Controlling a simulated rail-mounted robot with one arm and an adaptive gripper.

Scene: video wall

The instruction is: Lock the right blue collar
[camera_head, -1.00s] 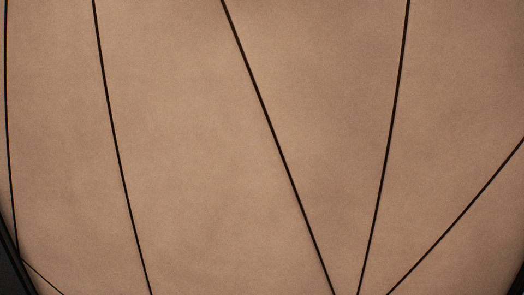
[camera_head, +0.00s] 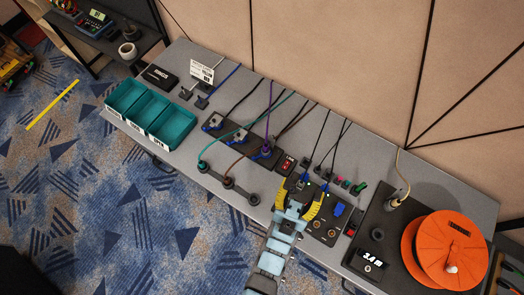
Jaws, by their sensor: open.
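A dark panel (camera_head: 326,238) lies on the grey bench, with several small fittings and cables on it. A blue part (camera_head: 338,209) shows on the panel's right side, and it may be the right blue collar. I cannot tell whether it is locked. My gripper (camera_head: 298,203) has yellow fingers spread apart and is open. It is over the left part of the panel, to the left of the blue part. Some fittings between and beneath the fingers are partly hidden, and I cannot tell whether the gripper touches anything.
Teal bins (camera_head: 151,112) stand at the bench's left. Dark blocks with coloured cables (camera_head: 240,136) lie in the middle. A red switch (camera_head: 285,164) is just left of the gripper. An orange reel (camera_head: 450,250) stands at the right. The bench (camera_head: 450,190) is partly bare along its back edge.

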